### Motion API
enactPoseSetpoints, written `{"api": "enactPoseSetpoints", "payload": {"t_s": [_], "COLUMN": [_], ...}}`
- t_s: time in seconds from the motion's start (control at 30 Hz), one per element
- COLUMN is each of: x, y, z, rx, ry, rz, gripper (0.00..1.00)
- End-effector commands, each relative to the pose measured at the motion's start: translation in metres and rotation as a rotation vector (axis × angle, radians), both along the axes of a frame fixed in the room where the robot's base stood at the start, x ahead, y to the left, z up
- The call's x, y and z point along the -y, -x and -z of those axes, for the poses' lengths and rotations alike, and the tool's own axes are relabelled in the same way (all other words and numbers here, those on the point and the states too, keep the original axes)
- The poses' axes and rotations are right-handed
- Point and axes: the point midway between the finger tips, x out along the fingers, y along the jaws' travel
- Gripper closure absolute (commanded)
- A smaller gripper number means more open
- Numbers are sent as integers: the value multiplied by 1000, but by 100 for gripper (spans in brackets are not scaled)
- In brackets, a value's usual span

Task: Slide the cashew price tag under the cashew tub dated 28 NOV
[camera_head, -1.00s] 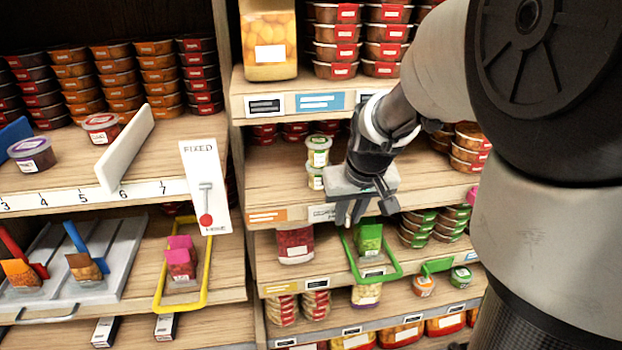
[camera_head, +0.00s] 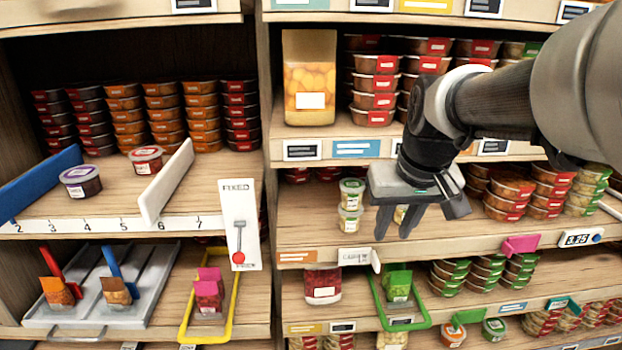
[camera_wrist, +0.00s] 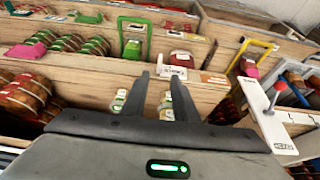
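The cashew price tag (camera_head: 355,255) is a white label on the front edge of the middle right shelf, with a white tab (camera_head: 376,261) at its right end. The tab also shows in the wrist view (camera_wrist: 173,72). Two small green-labelled tubs (camera_head: 350,206) are stacked behind the tag. Another tub (camera_head: 401,214) is partly hidden behind my gripper (camera_head: 396,228). My gripper is open and empty, above and right of the tag.
Stacked red-labelled tubs (camera_head: 510,195) stand to the right on the same shelf. A pink tab (camera_head: 520,245) sits on that shelf edge. Below are a green frame (camera_head: 402,325) and a red jar (camera_head: 322,286). A lever panel marked FIXED (camera_head: 240,225) stands left.

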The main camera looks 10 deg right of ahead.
Motion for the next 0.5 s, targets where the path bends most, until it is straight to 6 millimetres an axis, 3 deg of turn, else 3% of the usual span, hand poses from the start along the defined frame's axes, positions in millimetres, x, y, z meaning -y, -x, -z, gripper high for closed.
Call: {"api": "enactPoseSetpoints", "payload": {"t_s": [0.03, 0.2, 0.5], "x": [0, 0, -1], "y": [3, 13, 18], "z": [-12, -34, -43], "rx": [5, 3, -1], "ry": [1, 0, 0], "rz": [0, 0, 0], "gripper": [73, 73, 73]}}
